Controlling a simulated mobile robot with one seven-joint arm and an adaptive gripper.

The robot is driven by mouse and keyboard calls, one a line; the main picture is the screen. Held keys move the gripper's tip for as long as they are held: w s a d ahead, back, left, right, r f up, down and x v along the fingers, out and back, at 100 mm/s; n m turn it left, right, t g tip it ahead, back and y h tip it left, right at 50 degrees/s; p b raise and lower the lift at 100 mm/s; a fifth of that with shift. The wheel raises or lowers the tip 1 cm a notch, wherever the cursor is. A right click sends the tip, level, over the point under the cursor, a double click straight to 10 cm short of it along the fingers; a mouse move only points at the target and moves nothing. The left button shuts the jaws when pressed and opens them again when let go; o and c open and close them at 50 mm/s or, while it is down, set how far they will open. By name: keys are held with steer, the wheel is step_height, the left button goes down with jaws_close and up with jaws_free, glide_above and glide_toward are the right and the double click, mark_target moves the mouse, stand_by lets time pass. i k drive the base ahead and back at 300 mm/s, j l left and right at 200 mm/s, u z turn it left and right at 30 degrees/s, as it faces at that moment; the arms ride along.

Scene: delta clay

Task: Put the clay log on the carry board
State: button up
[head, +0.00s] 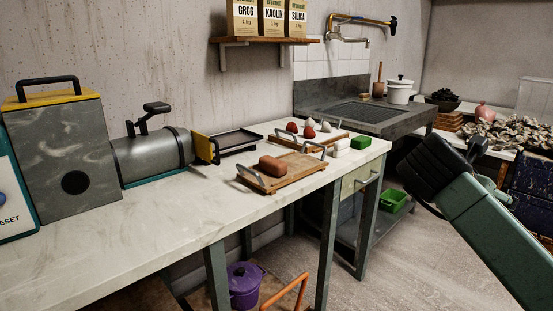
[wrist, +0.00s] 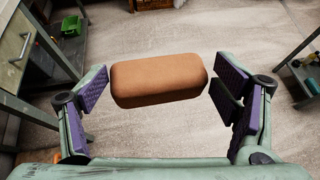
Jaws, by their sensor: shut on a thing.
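My gripper (wrist: 160,90) is shut on a brown clay log (wrist: 158,80), which lies crosswise between its purple pads in the wrist view. The floor shows beneath and around the log. In the head view my arm is at the right, clear of the worktable, and the held log cannot be made out. A wooden board with metal handles, seemingly the carry board (head: 292,178), lies on the worktable near its right end. A second reddish-brown clay piece (head: 272,166) rests on that board, towards its left side.
The pale worktable (head: 130,225) has free room at front left.

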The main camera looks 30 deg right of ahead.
mark_target(296, 164)
steer(key=i, duration=1.3)
